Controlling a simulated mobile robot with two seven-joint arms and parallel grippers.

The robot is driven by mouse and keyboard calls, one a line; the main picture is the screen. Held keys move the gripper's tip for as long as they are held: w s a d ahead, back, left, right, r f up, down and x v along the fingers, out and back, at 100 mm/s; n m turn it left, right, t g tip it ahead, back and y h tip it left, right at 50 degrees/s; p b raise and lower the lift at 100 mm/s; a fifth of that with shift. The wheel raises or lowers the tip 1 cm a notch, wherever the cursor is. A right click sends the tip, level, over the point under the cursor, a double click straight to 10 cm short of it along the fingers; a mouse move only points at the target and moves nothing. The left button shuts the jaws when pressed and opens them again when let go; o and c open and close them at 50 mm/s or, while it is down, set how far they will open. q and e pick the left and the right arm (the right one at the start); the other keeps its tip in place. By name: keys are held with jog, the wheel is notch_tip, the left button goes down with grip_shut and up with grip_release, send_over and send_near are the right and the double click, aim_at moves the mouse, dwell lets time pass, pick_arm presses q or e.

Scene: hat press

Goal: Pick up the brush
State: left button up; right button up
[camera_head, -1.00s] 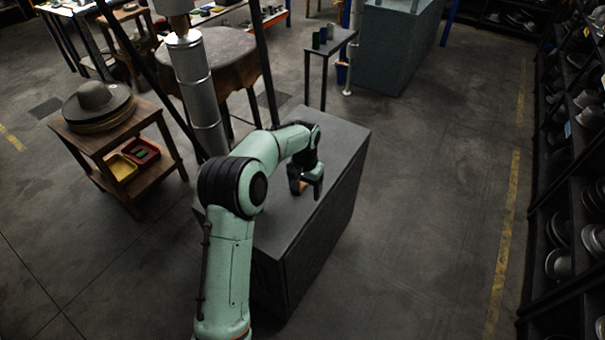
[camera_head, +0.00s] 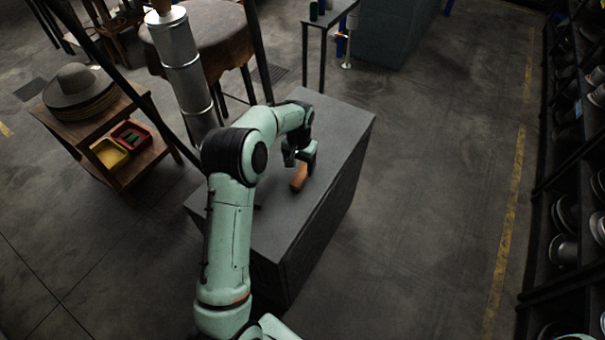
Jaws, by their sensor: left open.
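The brush (camera_head: 298,178) is a small orange-brown block lying on the top of the dark grey box-shaped table (camera_head: 335,125). My left arm reaches in from the lower left over this table. My left gripper (camera_head: 299,160) is open, just beyond and above the far end of the brush, and covers part of it. I cannot tell whether the fingers touch the brush. My right gripper is not in view.
A wooden stand (camera_head: 140,180) with a stack of hats (camera_head: 78,90), a yellow tray (camera_head: 110,153) and a red tray (camera_head: 133,135) is at the left. A metal pipe (camera_head: 185,75) rises behind my arm. Shelves of hats line the right. The floor (camera_head: 430,200) between is clear.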

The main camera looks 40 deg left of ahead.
aim_at(301, 174)
pick_arm(q)
jog(key=f, duration=0.3)
jog(key=w+f, duration=0.1)
jog(key=f, duration=0.2)
jog(key=shift+w+a+f+p, duration=0.1)
jog(key=shift+f+p, duration=0.1)
jog(key=shift+p, duration=0.15)
jog(key=shift+c, duration=0.3)
jog(key=c, duration=1)
